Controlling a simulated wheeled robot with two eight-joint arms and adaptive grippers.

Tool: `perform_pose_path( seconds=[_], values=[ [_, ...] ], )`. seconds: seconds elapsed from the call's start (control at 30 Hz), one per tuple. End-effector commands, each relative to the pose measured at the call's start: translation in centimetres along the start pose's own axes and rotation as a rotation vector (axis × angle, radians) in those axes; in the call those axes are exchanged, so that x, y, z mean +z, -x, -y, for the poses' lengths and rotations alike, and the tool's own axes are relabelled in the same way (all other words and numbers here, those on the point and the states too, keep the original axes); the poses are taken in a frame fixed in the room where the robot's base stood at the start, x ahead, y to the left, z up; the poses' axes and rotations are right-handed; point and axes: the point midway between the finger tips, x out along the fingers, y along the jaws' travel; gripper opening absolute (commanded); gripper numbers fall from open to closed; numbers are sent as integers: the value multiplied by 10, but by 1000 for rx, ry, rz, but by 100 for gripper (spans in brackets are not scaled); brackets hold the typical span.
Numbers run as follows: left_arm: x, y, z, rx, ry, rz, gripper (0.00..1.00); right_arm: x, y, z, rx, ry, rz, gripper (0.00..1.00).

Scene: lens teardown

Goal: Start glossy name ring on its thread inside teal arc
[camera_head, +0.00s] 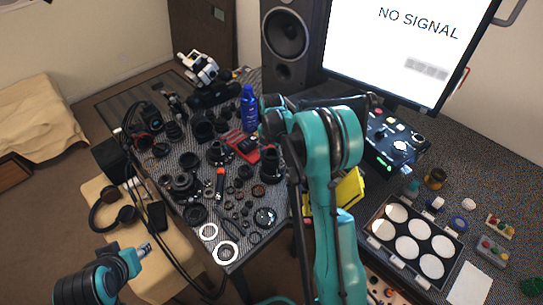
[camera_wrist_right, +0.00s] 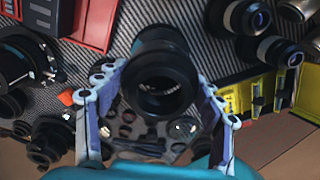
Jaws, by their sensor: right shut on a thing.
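In the wrist view a glossy black ring (camera_wrist_right: 160,92) shows at the near end of a black lens barrel (camera_wrist_right: 162,42). My right gripper (camera_wrist_right: 160,100) has a finger on each side of the ring and is shut on it. I cannot tell whether the ring is seated on the barrel or just in front of it. In the head view my right gripper (camera_head: 271,130) is over the table, above a dark barrel (camera_head: 271,165), and partly hidden by my teal arm. My left gripper (camera_head: 144,249) is at lower left, away from the parts; its jaws are unclear.
Several dark lens parts crowd the striped table (camera_head: 235,268). A red tray (camera_head: 243,152) and a blue bottle (camera_head: 249,108) stand near the right gripper. A case of white discs (camera_head: 413,240) lies at right. White rings (camera_head: 227,252) lie at the front edge.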

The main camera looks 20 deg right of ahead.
Motion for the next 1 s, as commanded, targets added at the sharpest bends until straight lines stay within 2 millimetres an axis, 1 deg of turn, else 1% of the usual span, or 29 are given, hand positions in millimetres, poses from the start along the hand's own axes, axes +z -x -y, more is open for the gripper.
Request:
perform_pose_path(
  seconds=[0.03, 0.3, 0.73, 1.0],
  values=[
    [4, -5, 0, 0, 0, 0, 40, 0, -8, 0, 0, 0, 0, 39],
    [12, -17, 0, 0, 0, 0, 40, 0, -27, 0, 0, 0, 0, 39],
    [16, -23, 0, 0, 0, 0, 40, 0, -36, 0, 0, -1, 0, 39],
    [16, -23, 0, 0, 0, 0, 40, 0, -36, 0, 0, -1, 0, 39]
  ],
)
